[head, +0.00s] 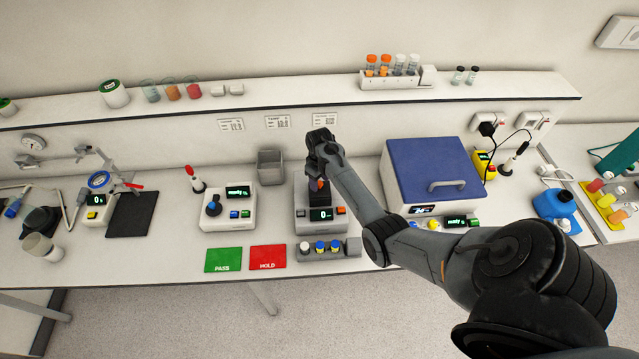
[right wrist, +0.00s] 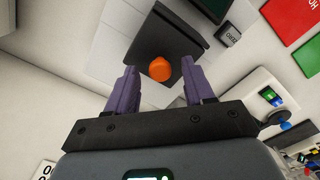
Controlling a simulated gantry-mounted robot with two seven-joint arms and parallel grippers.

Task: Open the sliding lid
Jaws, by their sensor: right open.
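A white instrument (head: 320,224) with a "0" display stands at the middle of the bench. Its dark top part (head: 320,197) looks like the sliding lid and carries an orange knob (head: 319,184). My right gripper (head: 317,178) is over it, partly hidden by its own wrist. In the right wrist view the purple fingers (right wrist: 161,80) are open, one on each side of the orange knob (right wrist: 160,69), with gaps on both sides. The dark panel (right wrist: 172,37) lies beyond it. I cannot tell how far the lid is open. My left gripper is not in view.
A small vial rack (head: 320,253) stands in front of the instrument. Green PASS (head: 223,260) and red HOLD (head: 268,258) mats lie left of it. A blue-lidded box (head: 425,165) stands to the right, and a joystick device (head: 228,208) to the left. A grey bin (head: 271,167) stands behind.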

